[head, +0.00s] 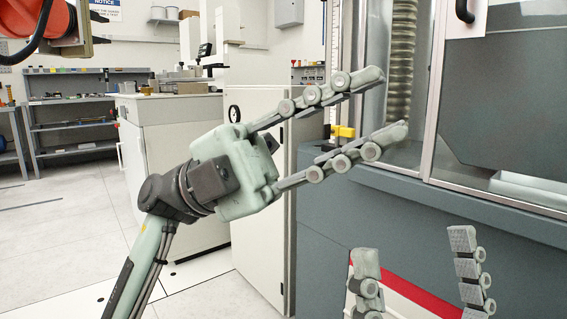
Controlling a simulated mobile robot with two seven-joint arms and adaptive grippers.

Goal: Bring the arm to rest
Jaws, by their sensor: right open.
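My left gripper (383,106) is in the upper middle of the head view, its arm rising from the lower left. Its two fingers are spread apart and point right, with nothing between them. They overlap the glass-fronted machine in the picture; I cannot tell how close they are to it. My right gripper (414,247) is at the bottom right of the view, fingers pointing up. They are wide apart and no held object is visible. The rest of the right arm is out of view.
A large grey testing machine (480,225) with a windowed enclosure fills the right side. A white cabinet (258,190) stands behind my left gripper. Grey shelves (75,128) are at the far left, and an orange machine part (45,40) is top left. Open floor (60,240) shows at lower left.

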